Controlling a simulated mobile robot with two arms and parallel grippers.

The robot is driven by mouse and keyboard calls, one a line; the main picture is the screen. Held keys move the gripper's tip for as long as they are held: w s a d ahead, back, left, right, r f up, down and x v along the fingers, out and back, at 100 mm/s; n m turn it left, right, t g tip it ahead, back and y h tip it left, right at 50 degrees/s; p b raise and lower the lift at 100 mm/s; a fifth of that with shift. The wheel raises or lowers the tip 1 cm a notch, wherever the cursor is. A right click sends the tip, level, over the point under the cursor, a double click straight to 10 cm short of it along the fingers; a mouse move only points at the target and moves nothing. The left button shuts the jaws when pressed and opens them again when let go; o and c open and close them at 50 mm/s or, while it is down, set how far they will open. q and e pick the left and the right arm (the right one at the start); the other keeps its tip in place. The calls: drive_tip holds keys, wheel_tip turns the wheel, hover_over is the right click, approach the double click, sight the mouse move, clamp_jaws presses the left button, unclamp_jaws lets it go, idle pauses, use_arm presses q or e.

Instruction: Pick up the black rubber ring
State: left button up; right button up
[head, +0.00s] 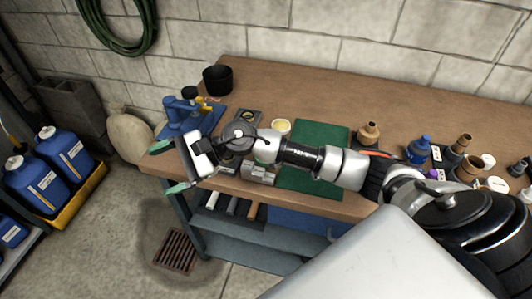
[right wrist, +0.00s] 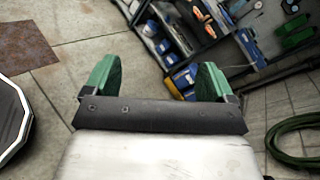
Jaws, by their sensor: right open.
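I cannot make out the black rubber ring for certain. A small grey block with a dark round patch (head: 247,117) lies on the bench just behind my right wrist, but it is too small to tell what the patch is. My right gripper (head: 167,167) is at the left end of the wooden workbench (head: 300,87), with its green fingers spread and nothing between them. In the right wrist view the open fingers (right wrist: 155,82) face floor and shelves. My arm hides part of the bench top. My left gripper is not in view.
A green mat (head: 318,138) lies mid-bench. Brass fittings (head: 368,134) and a blue bottle (head: 419,149) stand further right. Blue jugs (head: 62,150) and a floor drain (head: 175,250) are left.

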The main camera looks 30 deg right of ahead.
drive_tip(key=w+d+n+g+h, duration=0.1)
drive_tip(key=d+n+h, duration=0.2)
drive_tip(key=d+h, duration=0.2)
drive_tip(key=w+d+f+n+g+h, duration=0.1)
drive_tip(key=d+n+h, duration=0.3)
drive_tip(key=d, duration=0.8)
drive_tip(key=w+d+f+n+g+h, duration=0.1)
drive_tip(key=d+n+h, duration=0.3)
drive_tip(key=d, duration=0.5)
drive_tip(key=shift+w+d+f+g+h, duration=0.15)
drive_tip(key=shift+w+g+h, duration=0.3)
drive_tip(key=shift+h, duration=0.65)
drive_tip(key=shift+d+f, duration=0.1)
drive_tip(key=shift+f, duration=0.2)
wheel_tip(320, 180, down, 5)
drive_tip(key=shift+r+p, duration=0.2)
drive_tip(key=shift+p, duration=0.3)
wheel_tip(320, 180, down, 5)
drive_tip(key=shift+s+d+r+p, duration=0.1)
drive_tip(key=shift+s+p, duration=0.05)
drive_tip(key=shift+p, duration=0.9)
drive_tip(key=shift+f, duration=0.3)
drive_tip(key=c, duration=1.1)
drive_tip(key=shift+o, duration=0.2)
wheel_tip(320, 180, up, 10)
drive_tip(key=b, duration=0.2)
drive_tip(key=shift+b, duration=0.4)
